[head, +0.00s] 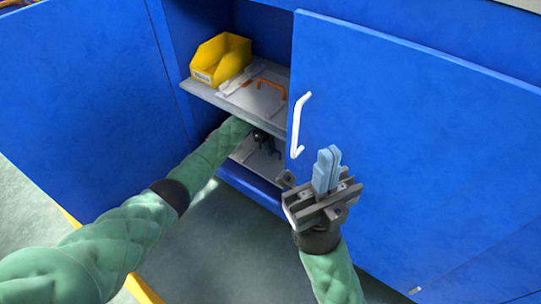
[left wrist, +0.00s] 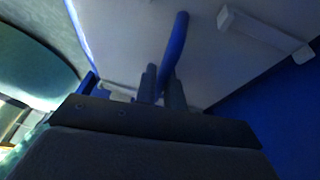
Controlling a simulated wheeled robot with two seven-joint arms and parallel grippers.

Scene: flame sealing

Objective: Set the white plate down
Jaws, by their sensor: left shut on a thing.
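The white plate (left wrist: 115,35) fills much of the left wrist view and carries a blue bar handle (left wrist: 180,40). My left gripper (left wrist: 160,85) is shut on that handle. In the head view my left arm reaches into the open cabinet below the middle shelf, and my left gripper (head: 262,140) is dark and partly hidden there. A pale plate (head: 262,163) shows under it in the lower compartment; I cannot tell whether it rests on the cabinet floor. My right gripper (head: 327,165) is outside, before the right door, pointing up with its fingers together and nothing seen between them.
The middle shelf (head: 207,93) bears a yellow bin (head: 221,58) and another pale plate with an orange handle (head: 271,86). The right blue door (head: 420,130) with a white handle (head: 299,125) stands close by my right gripper. The left door (head: 85,95) is open.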

